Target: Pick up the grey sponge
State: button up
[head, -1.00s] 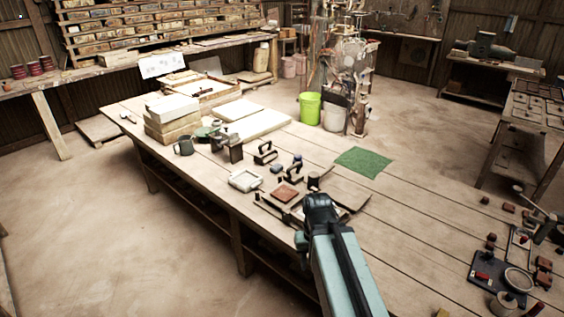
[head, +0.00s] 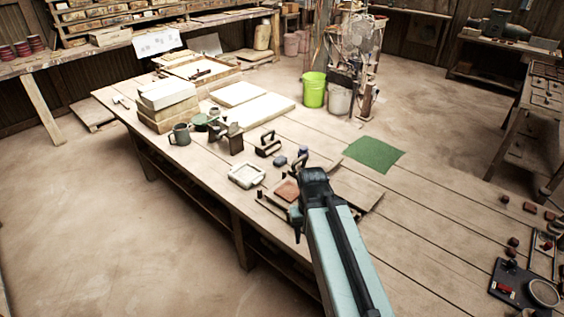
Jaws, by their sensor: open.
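A small blue-grey block (head: 280,161) lies on the wooden workbench (head: 420,235), beyond the white square frame; it may be the grey sponge, but it is too small to be sure. A similar dark bluish piece (head: 304,151) stands just beyond it, by a handled tool. My arm reaches in from the bottom, and my gripper (head: 298,222) is at its dark far end, near the bench's front edge. The gripper is open, mostly hidden behind my own arm, and I see nothing held. It is apart from the blue-grey block, on the near side of it.
A white frame (head: 246,175) and a reddish tile (head: 287,190) lie close to my arm's end. Handled tools (head: 268,145), a mug (head: 180,133) and stacked blocks (head: 168,105) stand farther left.

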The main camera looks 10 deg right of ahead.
aim_at(281, 160)
jog(key=u, duration=1.75)
jog(key=i, duration=3.65)
jog(key=z, duration=2.8)
